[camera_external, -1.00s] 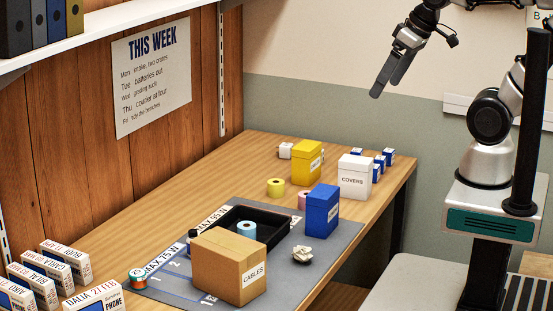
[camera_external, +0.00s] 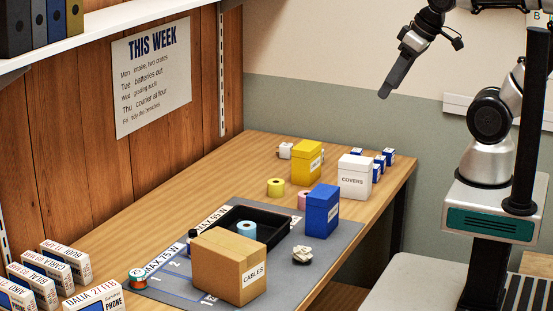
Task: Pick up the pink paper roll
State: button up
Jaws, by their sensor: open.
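The pink paper roll (camera_external: 302,199) stands on the bench at the edge of the grey mat. It shows only in part, between the yellow and white boxes behind and the blue box in front, which hides some of it. My gripper (camera_external: 384,94) is high above the right side of the bench, well apart from the roll, with its fingers pointing down and to the left. It is open and nothing shows between the fingers; from this side they overlap in the picture.
A blue box (camera_external: 322,210), yellow box (camera_external: 306,163), white COVERS box (camera_external: 354,177) and yellow roll (camera_external: 275,187) crowd around the pink roll. A black tray (camera_external: 272,244) holds a light-blue roll (camera_external: 243,232). A cardboard CABLES box (camera_external: 230,262) stands in front.

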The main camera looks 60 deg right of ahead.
jog(key=shift+w, duration=0.1)
jog(key=n+g+b, duration=0.6)
jog(key=n+b, duration=0.2)
jog(key=b, duration=0.2)
send_over(307, 193)
notch_tip(307, 193, down, 37)
jog(key=shift+f, duration=0.2)
jog(key=shift+s+a+f, duration=0.15)
jog(key=shift+f, duration=1.4)
jog(key=shift+s+a+f, duration=0.1)
jog(key=shift+f, duration=1.45)
jog(key=c, duration=1.2)
